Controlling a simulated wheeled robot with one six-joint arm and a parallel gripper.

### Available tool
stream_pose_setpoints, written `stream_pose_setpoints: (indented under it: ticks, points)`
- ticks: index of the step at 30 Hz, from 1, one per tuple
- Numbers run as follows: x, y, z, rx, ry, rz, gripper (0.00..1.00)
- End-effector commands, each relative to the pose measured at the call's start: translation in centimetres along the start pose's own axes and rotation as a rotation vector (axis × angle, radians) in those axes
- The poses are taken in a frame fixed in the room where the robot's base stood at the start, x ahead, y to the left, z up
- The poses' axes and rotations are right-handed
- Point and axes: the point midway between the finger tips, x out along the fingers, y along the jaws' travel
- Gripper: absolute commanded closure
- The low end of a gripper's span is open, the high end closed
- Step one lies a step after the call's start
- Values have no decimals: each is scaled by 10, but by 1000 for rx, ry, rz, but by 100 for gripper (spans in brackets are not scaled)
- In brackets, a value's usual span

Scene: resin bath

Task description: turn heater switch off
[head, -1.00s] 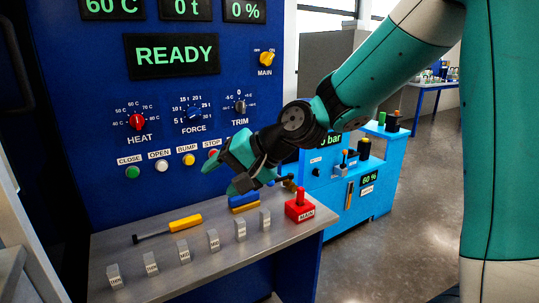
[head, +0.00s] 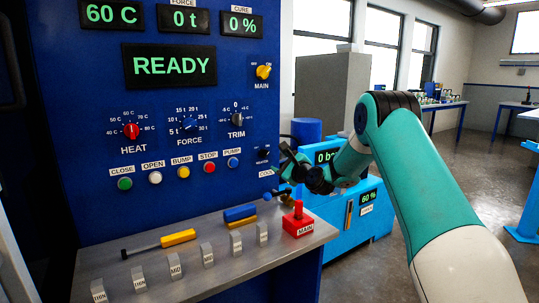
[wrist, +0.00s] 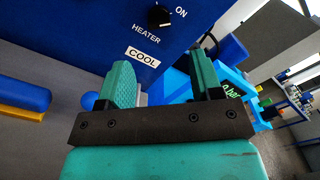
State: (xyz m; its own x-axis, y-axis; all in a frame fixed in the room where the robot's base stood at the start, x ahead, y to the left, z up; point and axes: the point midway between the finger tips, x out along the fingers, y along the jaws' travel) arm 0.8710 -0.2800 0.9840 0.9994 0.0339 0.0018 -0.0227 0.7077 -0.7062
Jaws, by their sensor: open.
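The heater switch is a small black knob (wrist: 158,16) on the blue panel, with the word HEATER below it and ON to its right in the wrist view. In the head view it is the dark knob (head: 263,154) at the panel's right edge. A pale mark shows on the knob, but I cannot tell its setting. My gripper (wrist: 165,82) is open with nothing between its two teal fingers. It is below the knob in the wrist view and apart from it. In the head view my gripper (head: 281,162) is just right of the panel edge, its fingers partly hidden.
A COOL label (wrist: 142,56) sits under the switch. Other dials and buttons are to the left. Below, the grey bench (head: 190,262) carries a red MAIN block (head: 298,222), a blue-and-yellow block (head: 240,213) and a yellow-handled tool (head: 178,238). A light-blue machine (head: 350,230) stands behind my gripper.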

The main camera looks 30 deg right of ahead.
Motion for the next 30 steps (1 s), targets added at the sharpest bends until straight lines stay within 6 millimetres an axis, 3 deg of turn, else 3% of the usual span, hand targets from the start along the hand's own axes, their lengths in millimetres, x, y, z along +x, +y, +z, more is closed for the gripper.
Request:
stream_pose_setpoints:
  ticks: [6, 12, 26, 30]
  points:
    - [47, 1, 1, -1, -3, 2, 40]
    - [72, 1, 0, -2, -1, 3, 40]
    - [81, 0, -1, -1, 1, 2, 40]
    - [81, 0, -1, -1, 1, 2, 73]
